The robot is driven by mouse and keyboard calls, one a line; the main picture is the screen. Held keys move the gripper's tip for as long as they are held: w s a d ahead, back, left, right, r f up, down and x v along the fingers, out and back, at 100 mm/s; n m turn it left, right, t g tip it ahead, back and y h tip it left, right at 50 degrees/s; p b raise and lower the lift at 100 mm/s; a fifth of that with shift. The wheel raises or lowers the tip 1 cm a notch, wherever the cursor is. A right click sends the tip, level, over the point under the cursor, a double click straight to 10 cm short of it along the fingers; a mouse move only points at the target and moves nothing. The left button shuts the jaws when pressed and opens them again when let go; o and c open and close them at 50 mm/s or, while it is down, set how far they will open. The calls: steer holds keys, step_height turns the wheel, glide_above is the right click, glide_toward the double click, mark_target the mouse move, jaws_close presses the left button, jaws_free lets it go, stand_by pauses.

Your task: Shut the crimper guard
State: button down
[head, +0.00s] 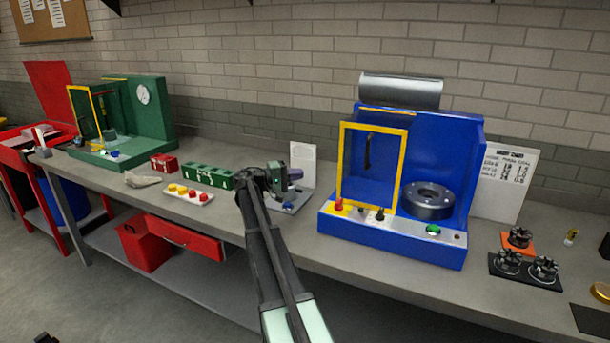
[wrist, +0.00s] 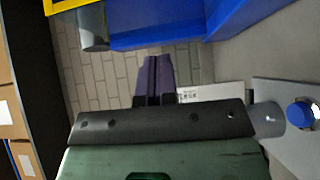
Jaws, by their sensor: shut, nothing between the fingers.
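The crimper looks to be the blue machine (head: 455,150) on the bench, with a round dark metal head (head: 428,201) at its right. Its yellow-framed guard (head: 402,168) stands over the left part of the front, leaving the round head uncovered. In the wrist view, part of the blue machine (wrist: 160,32) and a yellow edge (wrist: 66,5) show at the top. My gripper (head: 294,174) is shut and empty, left of the machine and apart from the guard. Its purple fingers (wrist: 158,62) are together in the wrist view.
Below my gripper, a small panel with a blue knob (head: 288,206) stands on the bench; the knob (wrist: 301,113) also shows in the wrist view. A green machine (head: 152,110) is at the far left.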

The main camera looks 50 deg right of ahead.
mark_target(339, 172)
steer(key=s+d, duration=0.3)
steer(key=d, duration=0.1)
steer(key=s+d, duration=0.4)
steer(key=shift+s+d, duration=0.15)
steer(key=shift+s, duration=0.05)
